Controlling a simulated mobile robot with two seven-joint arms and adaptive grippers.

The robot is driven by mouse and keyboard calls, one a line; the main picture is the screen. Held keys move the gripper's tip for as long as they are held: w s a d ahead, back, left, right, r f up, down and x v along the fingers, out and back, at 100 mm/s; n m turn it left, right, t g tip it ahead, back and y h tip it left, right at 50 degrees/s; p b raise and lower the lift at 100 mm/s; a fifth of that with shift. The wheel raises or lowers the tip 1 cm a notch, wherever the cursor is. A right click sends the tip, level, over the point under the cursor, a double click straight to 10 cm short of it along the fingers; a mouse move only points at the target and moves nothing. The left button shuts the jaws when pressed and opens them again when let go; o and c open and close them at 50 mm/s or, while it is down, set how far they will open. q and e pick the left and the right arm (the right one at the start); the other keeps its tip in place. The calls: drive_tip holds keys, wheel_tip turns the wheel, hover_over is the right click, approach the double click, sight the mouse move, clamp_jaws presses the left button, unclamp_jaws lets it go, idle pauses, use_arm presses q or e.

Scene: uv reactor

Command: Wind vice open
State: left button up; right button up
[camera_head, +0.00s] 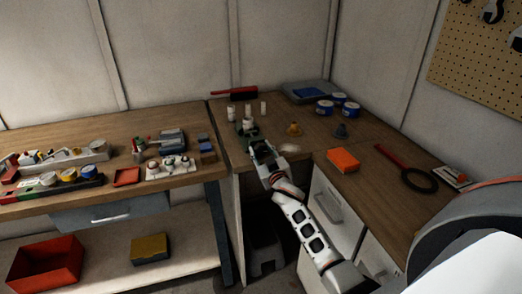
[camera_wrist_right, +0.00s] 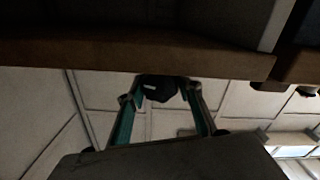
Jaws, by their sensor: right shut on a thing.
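The green vice (camera_head: 243,128) is small in the head view, at the front edge of the wooden bench near the inner corner. My right gripper (camera_head: 262,150) is at that edge, just in front of the vice, and hides part of it. In the right wrist view, the two fingers of my right gripper (camera_wrist_right: 159,98) stand on either side of a dark rounded part, the vice handle (camera_wrist_right: 158,88), and are shut on it. The vice jaws are too small and dark to tell how far apart they are. My left gripper is not in view.
The bench edge (camera_wrist_right: 90,54) runs close above the fingers in the right wrist view. A second bench with a red tray (camera_head: 127,177) is at the left.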

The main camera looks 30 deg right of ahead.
drive_tip(key=shift+f, duration=0.1)
idle(0.4)
drive_tip(key=o, duration=1.1)
drive_tip(key=v, duration=1.2)
drive_tip(key=shift+a, duration=0.1)
